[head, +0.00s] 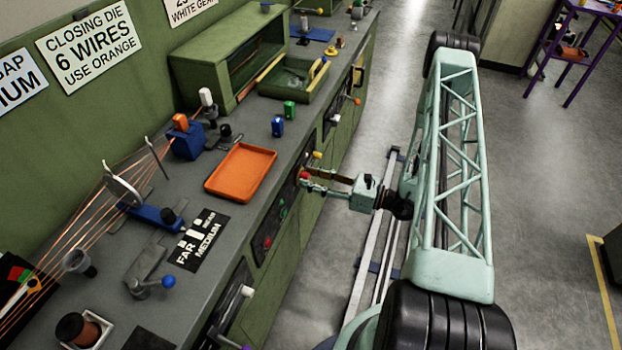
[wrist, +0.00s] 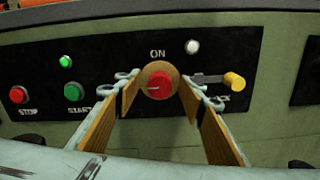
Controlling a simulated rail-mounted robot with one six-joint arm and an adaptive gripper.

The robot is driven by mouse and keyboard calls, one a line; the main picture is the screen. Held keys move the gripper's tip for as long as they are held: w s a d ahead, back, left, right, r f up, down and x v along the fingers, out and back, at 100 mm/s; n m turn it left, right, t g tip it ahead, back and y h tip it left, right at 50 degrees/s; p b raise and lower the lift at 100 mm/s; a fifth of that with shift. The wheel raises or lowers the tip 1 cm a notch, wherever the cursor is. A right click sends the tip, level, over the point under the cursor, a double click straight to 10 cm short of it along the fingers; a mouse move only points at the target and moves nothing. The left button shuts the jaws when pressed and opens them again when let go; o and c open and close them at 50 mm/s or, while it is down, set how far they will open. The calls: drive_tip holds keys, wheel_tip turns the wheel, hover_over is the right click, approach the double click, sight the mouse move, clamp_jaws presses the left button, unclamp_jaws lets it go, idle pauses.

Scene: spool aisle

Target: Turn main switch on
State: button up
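The main switch is a round red knob (wrist: 160,87) on a tan round base, below the word ON on a black panel (wrist: 115,70) in the wrist view. A small pale mark shows on the knob's left side, pointing roughly left. My gripper (wrist: 159,98) has its two tan-lined fingers on either side of the knob, with narrow gaps showing between fingers and knob. Whether the tips reach past the knob's face is hard to tell. In the head view my gripper (head: 308,179) reaches left to the front face of the green bench.
Left of the knob are a red STOP button (wrist: 18,95), a green START button (wrist: 73,92) and a bright green lamp (wrist: 65,61). To the right are a white lamp (wrist: 192,47) and a yellow-tipped lever (wrist: 233,81), close to my right finger. An orange tray (head: 241,172) lies on the bench.

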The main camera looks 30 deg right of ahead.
drive_tip(key=shift+c, duration=0.9)
drive_tip(key=c, duration=0.7)
drive_tip(key=shift+o, duration=0.2)
drive_tip(key=shift+m, duration=0.4)
drive_tip(key=m, duration=0.3)
drive_tip(key=shift+p, duration=0.35)
drive_tip(key=m, duration=0.3)
drive_tip(key=shift+d+m+p, duration=0.1)
drive_tip(key=shift+m+p, duration=0.2)
drive_tip(key=shift+m, duration=0.1)
drive_tip(key=m, duration=0.5)
drive_tip(key=shift+f+p, duration=0.1)
drive_tip(key=shift+p, duration=0.2)
drive_tip(key=shift+f+m, duration=0.1)
drive_tip(key=shift+m, duration=2.5)
